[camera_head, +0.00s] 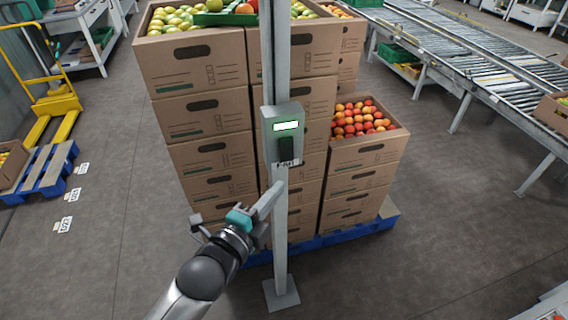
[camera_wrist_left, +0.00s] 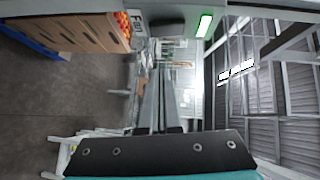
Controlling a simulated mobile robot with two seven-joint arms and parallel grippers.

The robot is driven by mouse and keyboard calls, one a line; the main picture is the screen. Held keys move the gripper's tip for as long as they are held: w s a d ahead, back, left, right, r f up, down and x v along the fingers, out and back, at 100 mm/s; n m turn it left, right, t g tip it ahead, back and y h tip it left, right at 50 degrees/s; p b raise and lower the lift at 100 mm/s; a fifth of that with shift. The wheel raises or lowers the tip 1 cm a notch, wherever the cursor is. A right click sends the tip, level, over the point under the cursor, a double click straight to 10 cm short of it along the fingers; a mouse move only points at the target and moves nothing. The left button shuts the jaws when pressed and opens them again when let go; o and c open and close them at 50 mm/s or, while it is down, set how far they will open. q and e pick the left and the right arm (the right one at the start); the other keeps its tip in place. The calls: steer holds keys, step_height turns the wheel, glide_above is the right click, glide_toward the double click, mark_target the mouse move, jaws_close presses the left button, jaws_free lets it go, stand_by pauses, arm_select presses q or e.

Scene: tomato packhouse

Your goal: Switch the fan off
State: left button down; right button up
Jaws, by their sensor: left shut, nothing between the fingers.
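A grey switch box (camera_head: 283,125) is fixed to an upright post (camera_head: 280,235). It has a lit pale-green window (camera_head: 286,126), a dark switch (camera_head: 286,150) below it and a small label (camera_head: 287,163) at its lower edge. The fan itself is not identifiable in view. My left gripper (camera_head: 277,188) is shut and empty, with its fingertips just below the box, near the post. Contact cannot be told. In the left wrist view, the box (camera_wrist_left: 225,10) fills the top with its lit window, and my fingers (camera_wrist_left: 158,90) point up toward the dark switch. My right gripper is not in view.
Stacked cardboard boxes (camera_head: 210,117) of tomatoes stand on a blue pallet (camera_head: 345,232) close behind the post. A roller conveyor (camera_head: 480,65) runs at the right. A yellow pallet truck (camera_head: 55,100) stands at the left. The floor in front is clear.

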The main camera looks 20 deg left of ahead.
mark_target(290, 156)
arm_select(q)
steer(key=shift+w+a+f, duration=0.15)
steer(key=shift+w+f, duration=0.05)
steer(key=shift+w, duration=1.35)
steer(key=shift+w+a+f, duration=0.2)
steer(key=shift+w+f, duration=0.05)
steer(key=shift+w, duration=1.3)
steer(key=shift+w+a+f, duration=0.15)
steer(key=shift+w+f, duration=0.05)
steer(key=shift+w, duration=1.35)
steer(key=shift+w+a+f+m+t+b, duration=0.3)
steer(key=shift+f+b, duration=0.1)
steer(key=shift+b, duration=0.4)
steer(key=shift+s+r, duration=0.1)
steer(key=shift+r, duration=0.15)
steer(key=shift+d, duration=0.1)
